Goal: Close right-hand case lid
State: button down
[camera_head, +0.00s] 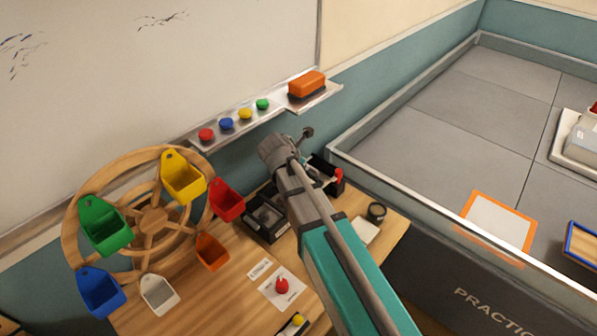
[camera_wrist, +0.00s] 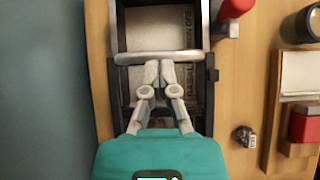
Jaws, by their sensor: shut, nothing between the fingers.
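A dark case shows in the wrist view (camera_wrist: 210,100), with a pale interior and printed lettering. A pale metal bar (camera_wrist: 190,57) crosses it. My gripper (camera_wrist: 159,64) is shut and empty, its fingertips over the case close to this bar; I cannot tell whether they touch it. In the head view, black open case parts show left of my arm (camera_head: 250,228) and right of it (camera_head: 322,168). My arm hides the middle, so I cannot tell how the lid stands. My fingertips are hidden there.
A wooden wheel (camera_head: 152,217) with coloured bins stands left on the wooden table (camera_head: 225,290). The whiteboard tray (camera_head: 240,122) holds coloured magnets and an orange eraser (camera_head: 306,84). A dark ring-shaped object (camera_head: 376,212) lies right of my arm. A walled practice field (camera_head: 450,120) borders the right.

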jog(key=w+d, duration=0.6)
jog(key=w, duration=0.1)
jog(key=shift+d, duration=0.25)
jog(key=shift+w, duration=0.15)
jog(key=shift+r, duration=0.1)
dwell(0.3)
